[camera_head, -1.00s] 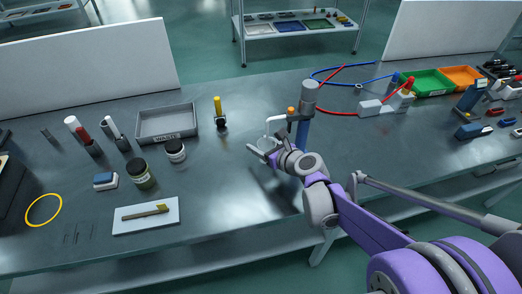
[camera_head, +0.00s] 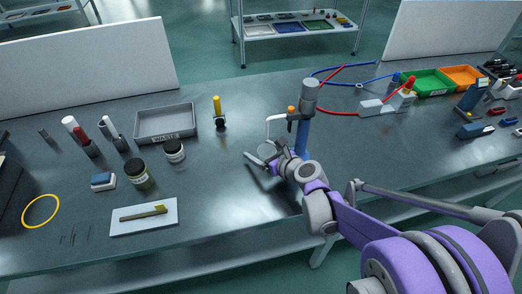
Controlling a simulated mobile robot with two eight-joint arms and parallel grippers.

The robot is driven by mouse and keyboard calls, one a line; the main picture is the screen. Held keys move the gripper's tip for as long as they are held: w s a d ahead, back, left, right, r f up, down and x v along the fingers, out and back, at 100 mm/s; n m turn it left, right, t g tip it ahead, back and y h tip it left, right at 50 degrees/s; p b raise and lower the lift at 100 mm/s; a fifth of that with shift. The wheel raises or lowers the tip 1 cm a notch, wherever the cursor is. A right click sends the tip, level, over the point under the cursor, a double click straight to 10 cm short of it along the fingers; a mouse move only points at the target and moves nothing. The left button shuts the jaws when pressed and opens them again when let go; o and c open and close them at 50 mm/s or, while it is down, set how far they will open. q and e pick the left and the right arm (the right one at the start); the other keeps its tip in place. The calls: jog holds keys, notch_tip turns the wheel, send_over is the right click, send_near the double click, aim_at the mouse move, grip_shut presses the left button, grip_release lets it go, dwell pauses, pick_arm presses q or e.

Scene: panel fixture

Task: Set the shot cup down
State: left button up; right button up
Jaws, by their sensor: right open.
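My right gripper (camera_head: 257,158) is open, low over the middle of the bench in front of a blue post dispenser (camera_head: 303,130) with a grey top and a white spout. A small, pale rounded shape (camera_head: 267,151) shows at its fingers, below the spout. It may be the shot cup, but it is too small and too much covered to be sure, and I cannot tell whether it touches the bench. My left gripper is out of view.
Left of the gripper are a grey waste tray (camera_head: 166,122), a yellow-handled tool (camera_head: 218,110), two dark-lidded jars (camera_head: 174,150) and a white board (camera_head: 144,217). Red and blue hoses (camera_head: 338,109) run behind the post. The bench front near the middle is clear.

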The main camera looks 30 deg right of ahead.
jog(key=shift+r, duration=0.3)
jog(key=p+v, duration=0.2)
jog(key=v, duration=0.9)
jog(key=shift+s+r+p, duration=0.1)
jog(key=shift+s+p, duration=0.25)
